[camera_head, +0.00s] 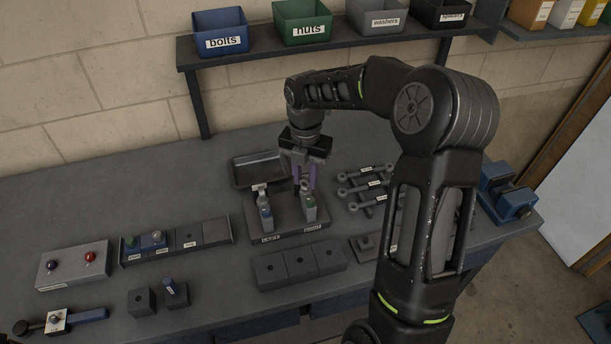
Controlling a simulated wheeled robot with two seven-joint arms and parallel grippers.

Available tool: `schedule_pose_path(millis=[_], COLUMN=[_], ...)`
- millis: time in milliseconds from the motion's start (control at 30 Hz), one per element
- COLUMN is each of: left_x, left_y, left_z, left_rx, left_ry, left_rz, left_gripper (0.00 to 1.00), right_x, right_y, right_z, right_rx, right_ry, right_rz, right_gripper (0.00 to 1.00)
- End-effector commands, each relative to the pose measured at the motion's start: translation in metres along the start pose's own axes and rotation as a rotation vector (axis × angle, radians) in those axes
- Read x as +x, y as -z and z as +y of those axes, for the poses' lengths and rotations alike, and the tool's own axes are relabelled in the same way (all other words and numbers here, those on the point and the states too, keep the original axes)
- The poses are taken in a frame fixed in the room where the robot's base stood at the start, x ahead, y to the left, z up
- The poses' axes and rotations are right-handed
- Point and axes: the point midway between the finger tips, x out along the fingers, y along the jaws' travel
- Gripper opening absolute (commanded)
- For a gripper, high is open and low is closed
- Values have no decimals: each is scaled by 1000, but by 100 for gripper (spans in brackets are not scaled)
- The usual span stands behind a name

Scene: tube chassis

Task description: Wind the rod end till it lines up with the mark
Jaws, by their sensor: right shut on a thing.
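A dark fixture block (290,225) with small front labels stands in the middle of the bench. It bears two upright rod ends, a left one with a blue band (265,212) and a right one with a green band (310,206). My right gripper (306,188) points down over the fixture and is shut on the top of the green-banded rod end. Its fingers partly hide the eye, and the mark is too small to make out. My left gripper is not in view.
Several rods with eyes (366,188) lie right of the fixture. A shallow tray (257,170) stands behind it, and a three-hole block (300,265) lies in front. A button box (73,265) is at left; a blue vise (507,192) is at right. Labelled bins (220,30) sit on the shelf.

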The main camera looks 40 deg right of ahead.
Motion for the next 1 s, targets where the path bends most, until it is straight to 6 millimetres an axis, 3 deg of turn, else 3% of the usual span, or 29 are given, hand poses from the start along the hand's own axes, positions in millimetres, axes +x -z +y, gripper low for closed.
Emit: schedule_pose_path(millis=[67, 100, 200, 467, 800, 1000], left_x=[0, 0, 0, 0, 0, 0], left_y=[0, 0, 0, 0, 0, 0], left_z=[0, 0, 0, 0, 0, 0], left_rx=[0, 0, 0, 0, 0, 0], left_ry=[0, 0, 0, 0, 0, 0], left_rz=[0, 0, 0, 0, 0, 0], left_gripper=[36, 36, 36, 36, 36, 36], right_x=[3, 3, 2, 0, -25, -30], right_y=[2, 2, 2, 1, 0, 0], right_z=[-1, -1, -1, 0, 0, 0], right_rx=[1, 1, 2, 4, 5, 5], right_ry=[5, 5, 4, 1, -1, 1], right_rz=[7, 7, 5, 2, -1, 1], right_gripper=[0, 28, 36, 36, 36, 36])
